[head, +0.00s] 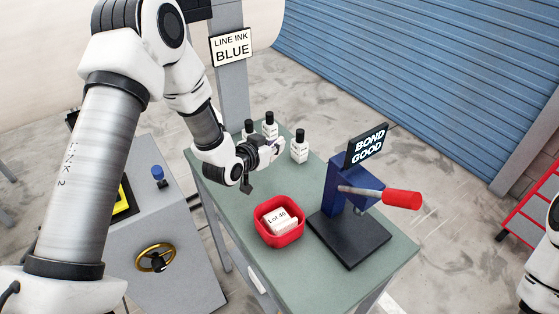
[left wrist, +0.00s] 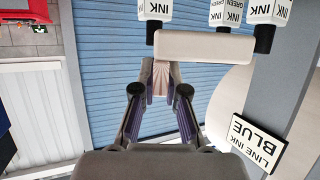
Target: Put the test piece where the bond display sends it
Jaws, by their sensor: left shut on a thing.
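The bond display (head: 368,146) reads "BOND GOOD" above the blue press with a red handle (head: 401,199). My left gripper (head: 268,150) is over the far part of the green table, close to the ink bottles. In the left wrist view it (left wrist: 160,88) is shut on a pale beige piece (left wrist: 205,46). The piece has a fluted part between the fingertips and a wider bar beyond; it appears to be the test piece. In the head view it is small and partly hidden. Whether it touches anything cannot be told. My right gripper is out of view.
Several ink bottles (head: 299,147) with black caps stand at the table's far end; one label reads green. A red tray (head: 294,236) holds white "Lot 40" material. A sign (head: 232,47) reads "LINE INK BLUE". A grey cabinet (head: 185,285) with a brass wheel stands left.

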